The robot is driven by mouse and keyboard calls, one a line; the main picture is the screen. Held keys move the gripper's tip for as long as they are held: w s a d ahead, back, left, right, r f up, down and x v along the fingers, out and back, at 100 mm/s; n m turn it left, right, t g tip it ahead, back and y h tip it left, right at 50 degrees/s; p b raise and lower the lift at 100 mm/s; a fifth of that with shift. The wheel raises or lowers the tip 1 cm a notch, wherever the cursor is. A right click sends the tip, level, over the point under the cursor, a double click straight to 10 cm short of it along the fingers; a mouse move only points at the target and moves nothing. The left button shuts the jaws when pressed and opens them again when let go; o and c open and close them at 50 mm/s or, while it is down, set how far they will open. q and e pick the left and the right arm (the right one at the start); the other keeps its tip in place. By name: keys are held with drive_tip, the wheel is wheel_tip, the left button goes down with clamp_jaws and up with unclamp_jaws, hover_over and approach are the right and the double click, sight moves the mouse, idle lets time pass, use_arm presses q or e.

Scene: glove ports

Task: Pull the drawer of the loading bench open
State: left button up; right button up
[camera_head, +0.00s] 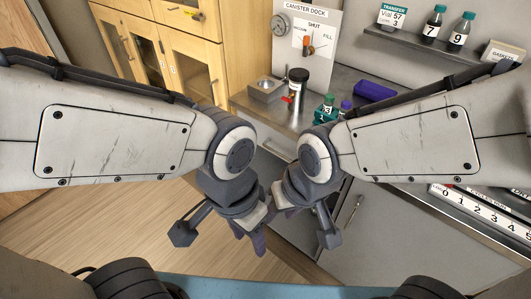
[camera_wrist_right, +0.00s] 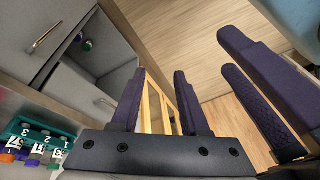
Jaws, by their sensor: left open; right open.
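The loading bench (camera_head: 340,80) stands ahead, with grey fronts below its top. A front with a pale bar handle (camera_head: 277,149) sits under the bench edge; I take it for the drawer. My left gripper (camera_head: 248,238) is open and empty, low in front of the bench. My right gripper (camera_head: 282,205) is open beside it; its two fingers (camera_wrist_right: 160,100) have nothing between them. Both are apart from the handles.
A grey front with an upright handle (camera_head: 352,211) is beside a dark opening. A teal rack (camera_head: 326,108), a dark jar (camera_head: 298,82) and a purple object (camera_head: 374,90) stand on the bench. A wooden cabinet (camera_head: 180,50) is at left. The wooden floor (camera_head: 130,225) is clear.

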drive_tip(key=w+a+f+m+t+y+b, duration=0.1)
drive_tip(key=w+a+f+m+t+b, duration=0.25)
drive_tip(key=w+f+b, duration=0.4)
drive_tip(key=m+t+b, duration=1.4)
drive_tip(key=m+b, duration=0.1)
drive_tip(key=b, duration=0.1)
approach(277, 152)
use_arm(q)
wheel_tip(277, 152, down, 26)
use_arm(e)
drive_tip(key=x, duration=1)
drive_tip(key=shift+f, duration=0.25)
use_arm(q)
drive_tip(key=shift+s, duration=0.1)
use_arm(e)
clamp_jaws()
